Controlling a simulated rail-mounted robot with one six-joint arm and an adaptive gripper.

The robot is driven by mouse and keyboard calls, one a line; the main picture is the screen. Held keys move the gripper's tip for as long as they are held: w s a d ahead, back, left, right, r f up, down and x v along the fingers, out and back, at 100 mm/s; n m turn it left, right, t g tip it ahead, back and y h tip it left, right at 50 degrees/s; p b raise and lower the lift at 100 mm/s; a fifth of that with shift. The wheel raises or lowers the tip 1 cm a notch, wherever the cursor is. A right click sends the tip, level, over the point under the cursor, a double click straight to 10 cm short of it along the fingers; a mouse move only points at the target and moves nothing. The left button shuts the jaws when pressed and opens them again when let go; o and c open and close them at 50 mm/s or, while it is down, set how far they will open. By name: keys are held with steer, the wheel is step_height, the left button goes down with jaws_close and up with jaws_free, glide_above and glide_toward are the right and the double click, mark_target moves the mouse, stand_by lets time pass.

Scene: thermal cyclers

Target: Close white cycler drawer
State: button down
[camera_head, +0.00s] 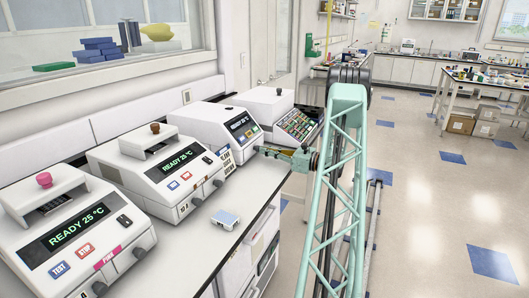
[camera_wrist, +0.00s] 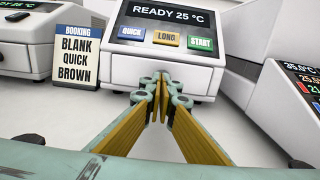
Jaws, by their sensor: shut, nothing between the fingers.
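A white cycler (camera_head: 205,122) with a dark screen stands third along the bench in the head view. In the wrist view the same cycler (camera_wrist: 125,68) shows "READY 25 °C" and buttons QUICK, LONG and START. My gripper (camera_wrist: 163,80) is shut and empty, its yellow-brown fingers pointing at the lower middle of that front. In the head view my gripper (camera_head: 263,150) is just right of the cycler's front. I cannot tell whether the fingertips touch it. No drawer clearly sticks out; the fingers hide part of the lower front.
A booking card (camera_wrist: 77,58) stands left of the cycler. Another white cycler (camera_head: 140,165) and one with a pink knob (camera_head: 30,215) stand nearer. A device with a coloured panel (camera_head: 262,104) stands beyond. A small pale block (camera_head: 226,218) lies on the bench.

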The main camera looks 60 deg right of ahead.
steer(key=s, duration=0.4)
steer(key=s+p, duration=0.1)
steer(key=s, duration=0.4)
steer(key=s+d, duration=0.1)
steer(key=s, duration=0.3)
steer(key=shift+s, duration=0.35)
stand_by(0.4)
